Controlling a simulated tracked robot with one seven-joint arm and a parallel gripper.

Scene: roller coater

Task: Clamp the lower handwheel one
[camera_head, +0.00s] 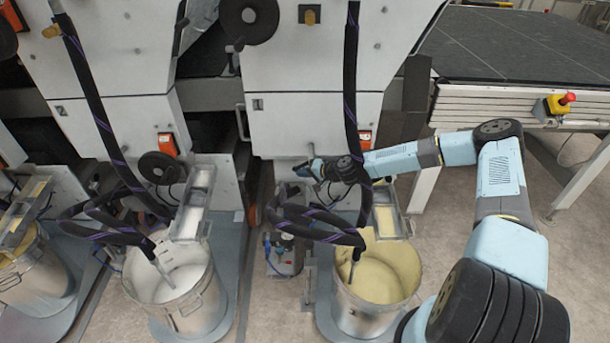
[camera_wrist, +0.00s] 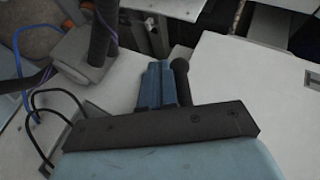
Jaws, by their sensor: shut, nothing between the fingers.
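A black round handwheel (camera_head: 158,167) sits low on the front of the left coater, well left of my gripper. My gripper (camera_head: 306,170) is in front of the right coater's lower panel, beside a black hose. A dark round shape near my wrist may be another handwheel, but I cannot tell it from my arm. In the wrist view my gripper (camera_wrist: 156,84) shows blue-grey fingers, closed together and empty. A dark knob on a short rod (camera_wrist: 182,72) shows just right of the fingers; whether they touch is unclear.
Black hoses (camera_head: 351,90) hang close to my gripper. An open bucket of yellowish coating (camera_head: 385,275) and a bucket of white coating (camera_head: 170,280) stand below. A larger black handwheel (camera_head: 249,18) is higher up. A red emergency button (camera_head: 567,98) is at the right.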

